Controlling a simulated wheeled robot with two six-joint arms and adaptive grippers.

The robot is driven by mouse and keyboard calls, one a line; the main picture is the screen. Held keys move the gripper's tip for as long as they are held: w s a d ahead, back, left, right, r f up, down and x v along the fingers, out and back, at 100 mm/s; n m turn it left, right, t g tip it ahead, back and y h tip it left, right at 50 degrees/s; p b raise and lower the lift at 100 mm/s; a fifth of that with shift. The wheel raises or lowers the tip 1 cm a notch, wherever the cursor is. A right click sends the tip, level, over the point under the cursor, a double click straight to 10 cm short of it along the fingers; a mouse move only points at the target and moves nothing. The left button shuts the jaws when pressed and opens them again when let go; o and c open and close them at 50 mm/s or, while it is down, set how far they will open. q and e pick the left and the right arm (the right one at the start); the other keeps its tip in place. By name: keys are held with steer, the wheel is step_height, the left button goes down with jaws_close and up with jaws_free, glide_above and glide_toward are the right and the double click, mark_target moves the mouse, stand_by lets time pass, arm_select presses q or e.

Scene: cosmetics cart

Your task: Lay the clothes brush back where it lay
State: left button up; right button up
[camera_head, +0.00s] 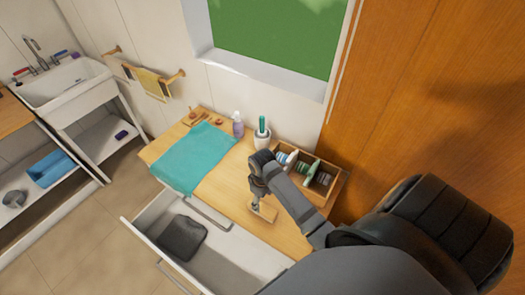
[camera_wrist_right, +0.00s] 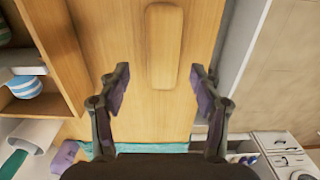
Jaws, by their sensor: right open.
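The clothes brush, a plain light-wood block with rounded ends (camera_wrist_right: 165,45), lies on the wooden top of the drawer cart (camera_head: 228,195). In the head view the brush (camera_head: 267,212) lies near the front edge, partly behind my right gripper (camera_head: 255,203). In the right wrist view my right gripper (camera_wrist_right: 160,72) is open and empty. Its fingertips are on either side of the brush's near end, with a gap to each side. I cannot tell its exact height above the brush. My left gripper is not in view.
A teal cloth (camera_head: 195,155) covers the cart's left part. A purple bottle (camera_head: 238,125) and a white cup (camera_head: 262,137) stand at the back. A divided wooden box (camera_head: 333,188) is at the right. The front drawer (camera_head: 225,262) is open with a dark item (camera_head: 182,238) inside.

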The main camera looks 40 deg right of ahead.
mark_target(263, 206)
step_height(263, 206, up, 6)
steer(key=shift+b, duration=0.45)
